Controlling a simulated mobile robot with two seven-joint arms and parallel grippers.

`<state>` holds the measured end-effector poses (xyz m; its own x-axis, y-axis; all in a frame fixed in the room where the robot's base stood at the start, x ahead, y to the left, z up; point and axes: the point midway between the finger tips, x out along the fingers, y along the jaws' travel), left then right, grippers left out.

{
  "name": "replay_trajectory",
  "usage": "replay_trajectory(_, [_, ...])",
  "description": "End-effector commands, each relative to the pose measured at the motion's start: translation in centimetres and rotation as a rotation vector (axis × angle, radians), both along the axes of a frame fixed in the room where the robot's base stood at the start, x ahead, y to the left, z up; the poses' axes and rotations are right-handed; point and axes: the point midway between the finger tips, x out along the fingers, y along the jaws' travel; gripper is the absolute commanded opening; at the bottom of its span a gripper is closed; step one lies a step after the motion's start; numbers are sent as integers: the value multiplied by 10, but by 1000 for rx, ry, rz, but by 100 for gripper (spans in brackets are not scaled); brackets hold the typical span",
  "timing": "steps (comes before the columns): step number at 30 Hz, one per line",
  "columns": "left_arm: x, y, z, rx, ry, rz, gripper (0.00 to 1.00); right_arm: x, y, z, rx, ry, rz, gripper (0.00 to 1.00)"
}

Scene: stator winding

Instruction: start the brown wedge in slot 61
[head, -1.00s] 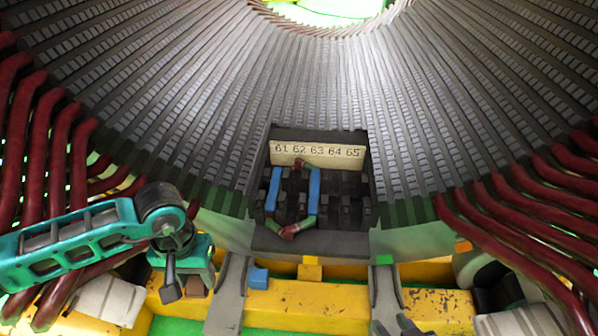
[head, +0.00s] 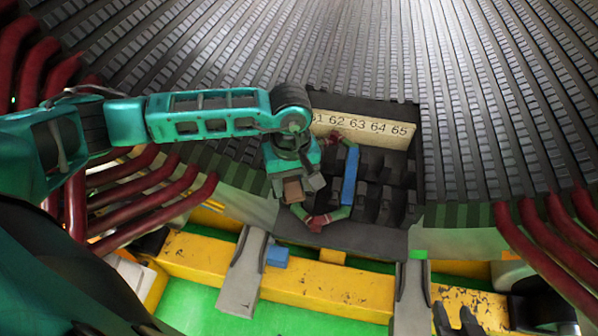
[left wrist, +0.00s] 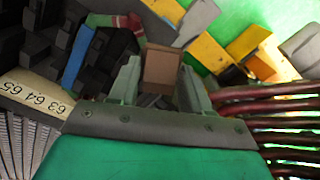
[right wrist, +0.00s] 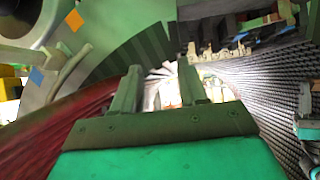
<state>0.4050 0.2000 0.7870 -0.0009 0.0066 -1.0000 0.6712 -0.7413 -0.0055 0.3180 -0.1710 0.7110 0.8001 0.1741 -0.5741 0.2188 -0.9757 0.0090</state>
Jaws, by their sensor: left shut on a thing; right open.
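My left gripper (head: 300,186) is shut on the brown wedge (head: 293,191) and holds it over the left end of the slot block (head: 345,236). In the left wrist view the wedge (left wrist: 162,68) sits between the two fingers. The number plate (head: 365,129) marks slots 61 to 65; its 61 is partly covered by my left arm. The gripper hides the mouth of slot 61, so I cannot tell whether the wedge touches it. A coil (head: 349,176) with blue, green and red parts lies in the block. My right gripper (right wrist: 160,82) is open and empty in the right wrist view.
Dark red coil bars (head: 150,205) stand close below my left arm, with more (head: 552,240) at the right. A yellow beam (head: 330,284) and grey brackets (head: 243,272) lie in front of the block. A small blue block (head: 277,256) rests near the left bracket.

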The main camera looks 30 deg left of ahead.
Motion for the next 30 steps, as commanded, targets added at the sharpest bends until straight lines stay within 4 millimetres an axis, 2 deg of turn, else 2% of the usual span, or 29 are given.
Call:
replay_trajectory(1, [4,1,-8,1,-1,108,18,1,2,-5,5,-4,4,43])
replay_trajectory(9, [23,9,-24,3,-8,741,18,3,7,-19,14,-3,12,43])
replay_trajectory(30, [66,27,-62,-1,-13,2334,18,13,21,-50,37,-14,38,43])
